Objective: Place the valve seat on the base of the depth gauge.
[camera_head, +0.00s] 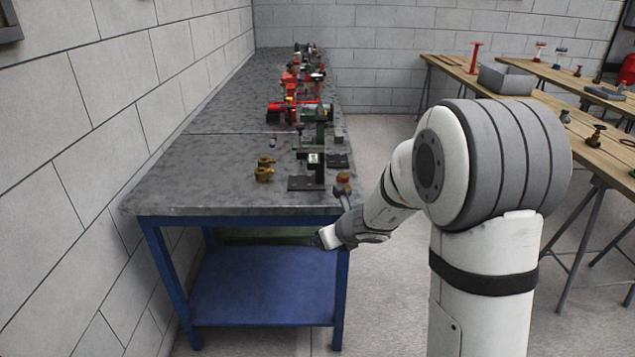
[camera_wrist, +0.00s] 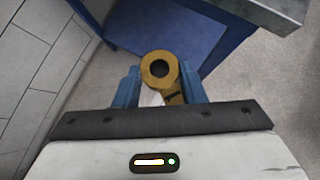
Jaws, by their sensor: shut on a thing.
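The valve seat (camera_wrist: 160,83) is a brass ring with a round dark hole. In the wrist view it sits between the two blue fingers of my gripper (camera_wrist: 163,90), which is shut on it. In the head view my gripper (camera_head: 318,240) is low in front of the bench's near end, left of its right front leg; the valve seat is too small to make out there. What looks like the depth gauge (camera_head: 320,145) is a green upright stand near the bench's right edge. A dark flat base plate (camera_head: 305,184) lies at its foot, apart from my gripper.
Brass parts (camera_head: 264,171) lie left of the stand on the grey bench (camera_head: 200,180). A small reddish-brown-topped object (camera_head: 343,179) shows at the bench's near right corner. Red and green machinery (camera_head: 297,105) stands farther back. A blue shelf (camera_head: 262,285) lies below. Wooden tables (camera_head: 500,85) stand at right.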

